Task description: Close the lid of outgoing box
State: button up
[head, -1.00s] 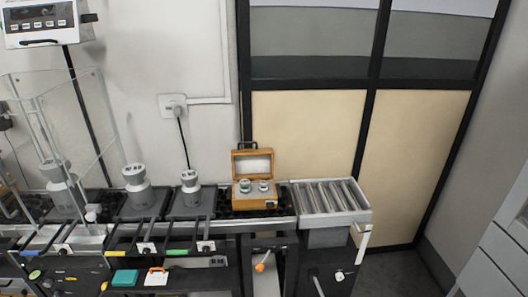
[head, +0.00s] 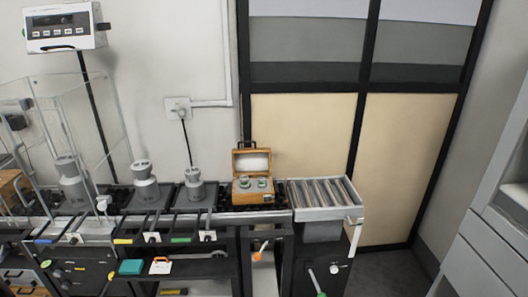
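The outgoing box (head: 254,197) is a small orange-brown wooden case on the dark conveyor, just left of a roller section. Its lid (head: 252,162) stands open, raised upright at the back, with a pale lining inside. Two small grey-green weights (head: 262,183) sit in the box. A dark latch shows at its front right. My gripper is not in the head view.
The roller section (head: 325,197) lies right of the box. Grey weights (head: 193,186) stand on dark trays to the left, beside a clear glass enclosure (head: 85,110). A lower shelf holds a teal block (head: 131,267). A scale display (head: 65,28) is upper left.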

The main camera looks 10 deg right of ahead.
aim_at(255, 162)
jog(key=k, duration=0.55)
jog(key=i, duration=0.95)
jog(key=z, duration=0.75)
